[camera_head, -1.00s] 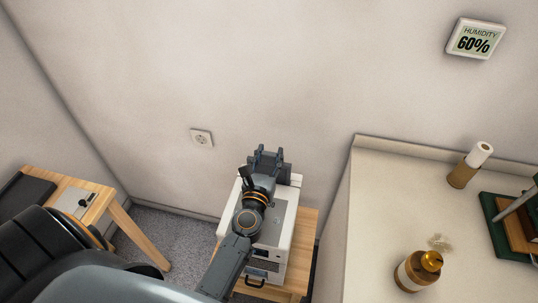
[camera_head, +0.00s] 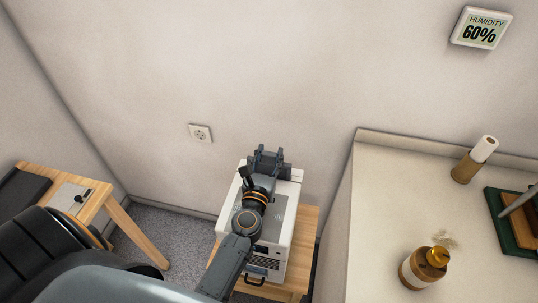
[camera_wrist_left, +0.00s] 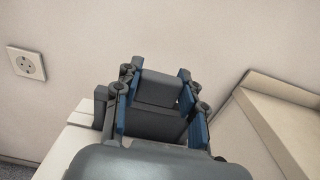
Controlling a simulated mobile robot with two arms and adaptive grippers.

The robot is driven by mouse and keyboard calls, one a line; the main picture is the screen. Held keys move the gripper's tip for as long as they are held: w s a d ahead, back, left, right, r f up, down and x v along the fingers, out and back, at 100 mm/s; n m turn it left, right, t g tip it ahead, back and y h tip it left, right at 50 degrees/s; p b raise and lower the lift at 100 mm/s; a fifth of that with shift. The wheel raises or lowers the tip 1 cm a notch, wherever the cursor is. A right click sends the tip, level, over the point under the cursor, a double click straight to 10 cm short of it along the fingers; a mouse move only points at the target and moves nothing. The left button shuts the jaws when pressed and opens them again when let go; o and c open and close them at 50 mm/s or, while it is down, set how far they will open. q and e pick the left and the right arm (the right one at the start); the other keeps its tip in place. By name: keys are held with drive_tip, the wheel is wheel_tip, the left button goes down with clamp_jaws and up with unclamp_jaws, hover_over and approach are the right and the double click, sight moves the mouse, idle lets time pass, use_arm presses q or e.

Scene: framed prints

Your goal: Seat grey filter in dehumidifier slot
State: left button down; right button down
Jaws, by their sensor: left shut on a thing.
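The white dehumidifier (camera_head: 282,229) stands on a small wooden stand at the lower centre of the head view. Its white top also shows at the left of the left wrist view (camera_wrist_left: 75,138). My left gripper (camera_head: 268,158) is over the rear of its top, fingers pointing to the wall. It is shut on the grey filter (camera_wrist_left: 160,90), a dark grey block between the blue-edged fingers in the wrist view. The filter's lower part and the slot are hidden by the gripper, so I cannot tell whether the filter is inside the slot. My right gripper is not in view.
A wooden stand (camera_head: 306,240) carries the dehumidifier. A counter (camera_head: 375,225) with a brown jar (camera_head: 420,270) and a paper roll (camera_head: 470,168) is at right. A wooden table (camera_head: 97,205) is at left. A wall socket (camera_head: 200,133) is behind.

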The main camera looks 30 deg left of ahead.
use_arm(q)
drive_tip(key=shift+f+b, duration=0.45)
drive_tip(key=shift+f, duration=0.05)
drive_tip(key=c, duration=0.8)
unclamp_jaws()
drive_tip(key=shift+o, duration=0.5)
drive_tip(key=shift+s, duration=0.1)
drive_tip(key=v, duration=1.2)
drive_tip(key=shift+d, duration=0.1)
